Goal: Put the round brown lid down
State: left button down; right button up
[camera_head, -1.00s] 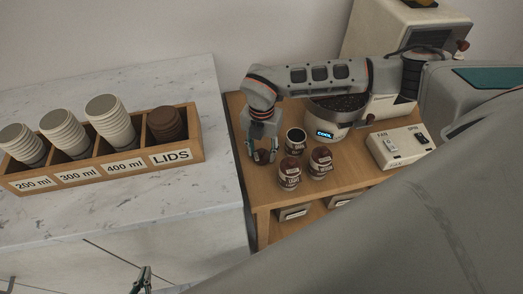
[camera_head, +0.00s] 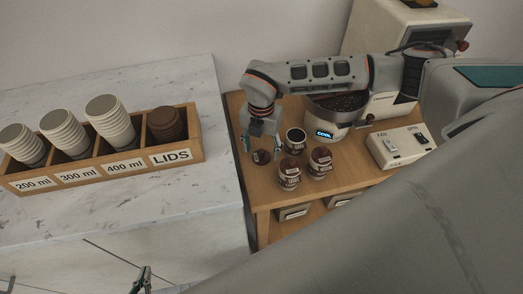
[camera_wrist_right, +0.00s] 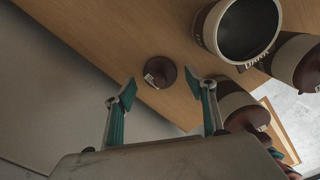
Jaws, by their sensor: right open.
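The round brown lid (camera_head: 261,157) lies on the wooden table, left of the open DARK canister (camera_head: 295,141). In the right wrist view the lid (camera_wrist_right: 160,72) sits flat with a knob and small label, just beyond the fingertips. My right gripper (camera_head: 261,143) is open above the lid; in the wrist view its teal fingertips (camera_wrist_right: 160,87) stand apart with nothing between them. The DARK canister's open mouth also shows in the wrist view (camera_wrist_right: 247,28). My left gripper (camera_head: 142,280) is partly visible at the bottom edge; its opening is unclear.
Two lidded canisters, LIGHT (camera_head: 289,174) and MEDIUM (camera_head: 320,163), stand close to the right. Behind is the cooling bowl (camera_head: 327,112) with its COOL display; a switch box (camera_head: 401,145) is farther right. A wooden cup and lid holder (camera_head: 120,172) stands on the marble counter.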

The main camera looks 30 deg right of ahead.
aim_at(262, 152)
notch_tip(262, 152, up, 11)
dwell(0.3)
jog(key=shift+f, duration=0.1)
jog(key=shift+s, duration=0.15)
